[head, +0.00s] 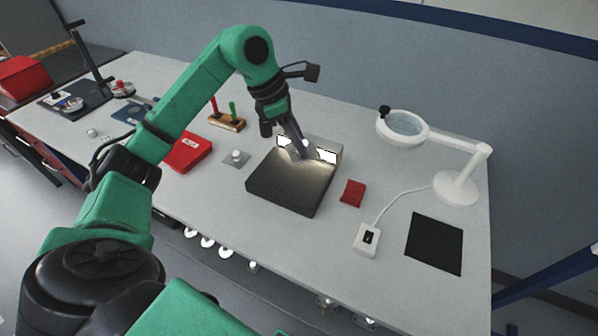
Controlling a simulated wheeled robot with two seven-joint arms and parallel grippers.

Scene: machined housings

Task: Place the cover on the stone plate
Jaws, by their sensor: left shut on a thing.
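The stone plate (274,184) is a thick dark grey slab near the middle of the table in the head view. My left gripper (301,151) points down over the back part of the plate, in a bright patch of light. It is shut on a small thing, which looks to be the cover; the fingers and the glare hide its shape. I cannot tell whether that thing touches the plate. My right gripper is not in view.
Left of the plate are a grey square with a round knob (237,157) and a red case (188,152). A red pouch (352,193), a white switch box (367,239), a magnifier lamp (458,187) and a black mat (434,243) lie right.

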